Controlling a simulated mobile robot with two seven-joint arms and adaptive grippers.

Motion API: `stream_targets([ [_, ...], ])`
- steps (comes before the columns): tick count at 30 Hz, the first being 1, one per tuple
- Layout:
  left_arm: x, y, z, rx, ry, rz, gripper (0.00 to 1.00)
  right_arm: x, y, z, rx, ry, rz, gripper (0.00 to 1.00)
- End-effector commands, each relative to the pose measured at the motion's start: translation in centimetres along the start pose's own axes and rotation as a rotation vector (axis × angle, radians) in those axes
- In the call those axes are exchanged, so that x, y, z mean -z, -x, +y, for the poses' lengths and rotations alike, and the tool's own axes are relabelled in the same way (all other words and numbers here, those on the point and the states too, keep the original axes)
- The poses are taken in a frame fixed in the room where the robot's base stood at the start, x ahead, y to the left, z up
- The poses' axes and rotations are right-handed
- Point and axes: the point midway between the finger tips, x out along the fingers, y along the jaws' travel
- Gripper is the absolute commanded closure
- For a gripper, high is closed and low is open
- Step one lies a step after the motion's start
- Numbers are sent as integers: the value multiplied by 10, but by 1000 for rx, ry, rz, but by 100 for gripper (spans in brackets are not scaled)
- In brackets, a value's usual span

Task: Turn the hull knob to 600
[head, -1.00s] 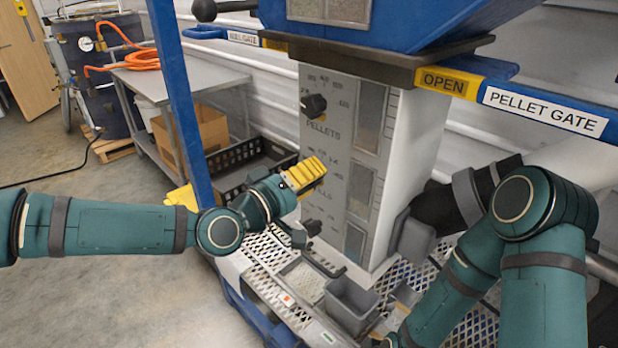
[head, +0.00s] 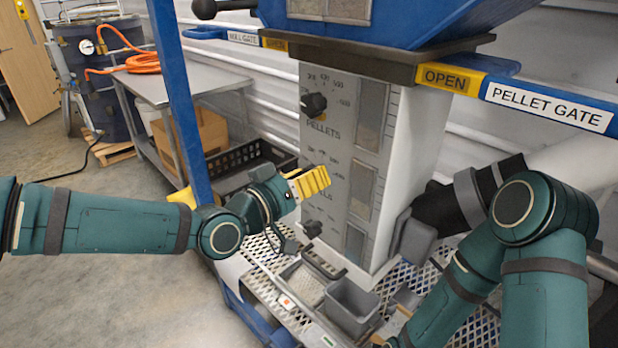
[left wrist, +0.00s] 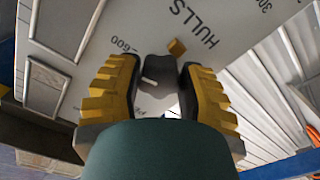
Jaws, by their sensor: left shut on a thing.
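My left gripper (head: 311,182) is in front of the grey control panel (head: 343,190), its yellow fingers hiding the hull knob in the head view. In the left wrist view the ribbed yellow fingers (left wrist: 165,88) are shut on the dark hull knob (left wrist: 157,70). A pale line shows on the knob. The printed HULLS label (left wrist: 195,22) lies above the fingers and the 600 mark (left wrist: 126,46) is at upper left, near the left finger. Which mark the knob points to I cannot tell. My right gripper is out of view; only its arm shows at right.
The black pellets knob (head: 313,104) is above my gripper and another black knob (head: 312,229) is below it. Grey bins (head: 351,303) stand on the mesh deck below. A blue post (head: 181,100) rises behind my left arm. The pellet gate handle (head: 545,105) is at upper right.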

Motion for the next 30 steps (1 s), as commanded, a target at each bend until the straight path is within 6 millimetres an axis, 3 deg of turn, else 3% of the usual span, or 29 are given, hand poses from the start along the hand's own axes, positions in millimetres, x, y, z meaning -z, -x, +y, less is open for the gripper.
stream_targets([
  [10, -2, 0, 0, -1, -4, -4, 96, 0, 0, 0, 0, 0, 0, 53],
  [11, -2, 0, 0, -1, -4, -4, 54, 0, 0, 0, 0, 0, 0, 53],
  [13, -2, 0, 0, -1, -3, -4, 30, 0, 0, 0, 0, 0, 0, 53],
  [14, -2, 0, 0, -1, -3, -4, 25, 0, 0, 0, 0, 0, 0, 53],
  [24, 0, 1, 0, 0, -2, -1, 25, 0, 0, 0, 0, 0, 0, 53],
  [30, 1, 14, -2, 3, -4, 1, 25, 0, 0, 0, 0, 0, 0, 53],
])
